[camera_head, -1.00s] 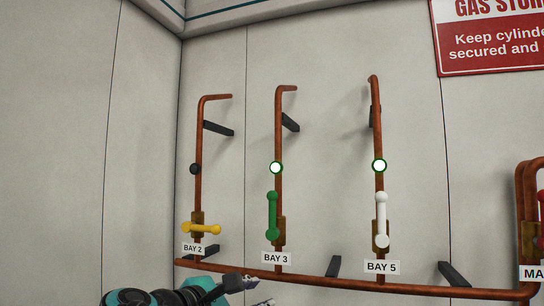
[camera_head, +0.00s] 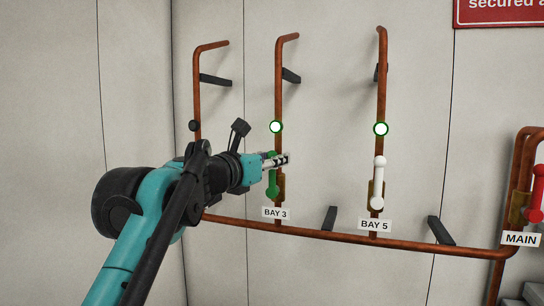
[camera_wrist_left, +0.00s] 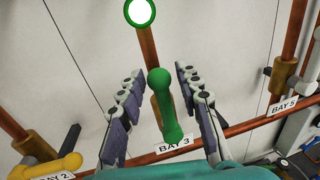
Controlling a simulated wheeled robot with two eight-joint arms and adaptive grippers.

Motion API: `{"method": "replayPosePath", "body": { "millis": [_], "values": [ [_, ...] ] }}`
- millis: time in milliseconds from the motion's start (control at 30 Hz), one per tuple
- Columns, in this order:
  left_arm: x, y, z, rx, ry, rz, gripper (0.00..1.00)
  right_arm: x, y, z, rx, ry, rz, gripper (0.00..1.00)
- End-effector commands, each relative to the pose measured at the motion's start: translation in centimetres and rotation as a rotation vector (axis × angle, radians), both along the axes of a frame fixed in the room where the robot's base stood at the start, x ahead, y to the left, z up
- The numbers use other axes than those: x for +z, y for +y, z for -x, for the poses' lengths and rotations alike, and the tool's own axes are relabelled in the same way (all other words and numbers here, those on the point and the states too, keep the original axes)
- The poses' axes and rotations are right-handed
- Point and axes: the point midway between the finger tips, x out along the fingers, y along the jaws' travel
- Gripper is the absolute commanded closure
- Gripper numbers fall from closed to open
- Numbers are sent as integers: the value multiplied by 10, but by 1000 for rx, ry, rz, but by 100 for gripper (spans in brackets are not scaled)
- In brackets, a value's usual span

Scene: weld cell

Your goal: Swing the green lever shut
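The green lever (camera_head: 272,187) stands upright along the BAY 3 copper pipe in the head view, its upper end partly hidden by my left gripper (camera_head: 283,160). In the left wrist view the lever (camera_wrist_left: 161,100) shows whole, with its rounded knob toward the camera. My left gripper (camera_wrist_left: 160,76) is open, with one finger on each side of the lever. A gap shows between the lever and each finger. The white lamp with a green ring (camera_head: 276,127) is above the lever on the same pipe. My right gripper is not in view.
The white lever (camera_head: 378,182) on the BAY 5 pipe stands upright to the right. The yellow lever (camera_wrist_left: 50,166) of BAY 2 lies sideways and is hidden behind my arm in the head view. A red lever (camera_head: 537,193) is by the MAIN label. A horizontal pipe (camera_head: 330,234) runs below.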

Motion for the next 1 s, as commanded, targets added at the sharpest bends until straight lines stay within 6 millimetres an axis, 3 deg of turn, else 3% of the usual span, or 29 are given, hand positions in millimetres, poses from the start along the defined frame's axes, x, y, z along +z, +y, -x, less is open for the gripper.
{"method": "replayPosePath", "body": {
  "millis": [233, 367, 400, 767, 1000],
  "values": [
    [0, -1, -1, 0, -1, -1, 66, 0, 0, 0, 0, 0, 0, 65],
    [0, -1, -1, 0, -1, -1, 97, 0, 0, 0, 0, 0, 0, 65],
    [0, -1, -1, 0, -1, -1, 100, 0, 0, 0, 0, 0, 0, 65],
    [1, -3, 0, 0, -10, -26, 100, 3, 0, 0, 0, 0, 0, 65],
    [2, -12, 3, -1, -51, -139, 100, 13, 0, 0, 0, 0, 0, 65]
  ]
}}
